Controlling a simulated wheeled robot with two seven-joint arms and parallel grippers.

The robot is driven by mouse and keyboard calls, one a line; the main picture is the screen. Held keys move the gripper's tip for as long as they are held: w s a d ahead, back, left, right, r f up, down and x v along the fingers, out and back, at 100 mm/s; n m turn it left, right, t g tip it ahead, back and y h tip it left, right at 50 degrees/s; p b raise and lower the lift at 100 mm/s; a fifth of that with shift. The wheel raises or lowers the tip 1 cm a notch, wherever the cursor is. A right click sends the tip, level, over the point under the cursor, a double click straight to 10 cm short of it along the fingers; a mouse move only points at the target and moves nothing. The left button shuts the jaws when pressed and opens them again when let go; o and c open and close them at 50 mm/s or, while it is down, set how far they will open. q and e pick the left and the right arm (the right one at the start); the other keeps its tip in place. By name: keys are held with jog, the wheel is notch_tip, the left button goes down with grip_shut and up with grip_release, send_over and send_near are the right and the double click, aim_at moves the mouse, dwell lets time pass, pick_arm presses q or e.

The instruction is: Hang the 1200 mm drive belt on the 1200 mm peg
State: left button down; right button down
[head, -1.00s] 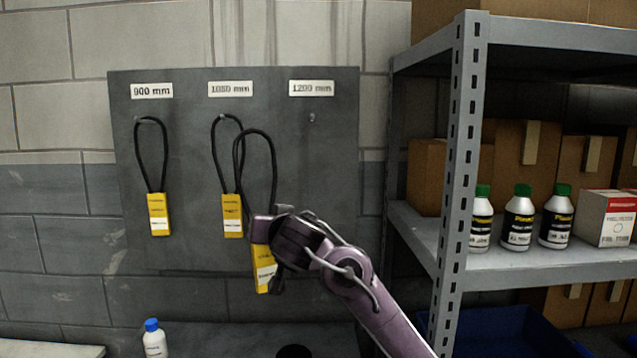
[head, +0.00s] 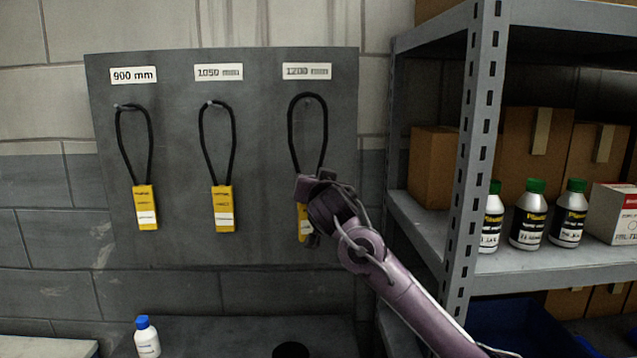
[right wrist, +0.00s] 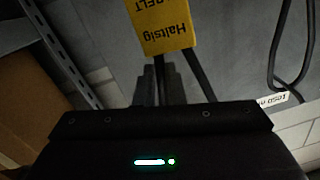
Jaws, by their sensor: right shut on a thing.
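The held drive belt (head: 291,128) is a black loop with a yellow sleeve (head: 303,222). My right gripper (head: 306,190) is shut on it where the loop meets the sleeve, and the loop stands upright in front of the board. The loop's top lies just under the "1200 mm" label (head: 307,71). In the right wrist view the yellow sleeve (right wrist: 163,25) and black strands show beyond the gripper (right wrist: 160,100). My left gripper is not in view.
On the grey pegboard (head: 265,160), one belt (head: 120,140) hangs under "900 mm" and another (head: 202,140) under "1050 mm". A metal shelf (head: 468,180) with bottles and boxes stands close on the right. A blue-capped bottle (head: 147,340) stands below the board.

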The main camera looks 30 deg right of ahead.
jog(key=shift+p+x, duration=0.35)
jog(key=shift+x, duration=1.4)
jog(key=shift+d+f+p+x, duration=0.15)
jog(key=shift+p+x, duration=0.1)
jog(key=shift+x, duration=0.7)
jog(key=shift+d+f+p+x, duration=0.15)
jog(key=shift+p+x, duration=0.1)
jog(key=shift+x, duration=0.7)
jog(key=shift+f+p+x, duration=0.2)
jog(key=shift+p+x, duration=0.05)
jog(key=shift+x, duration=0.65)
jog(key=shift+s, duration=0.15)
jog(key=c, duration=1.4)
grip_release()
jog(key=shift+c, duration=0.2)
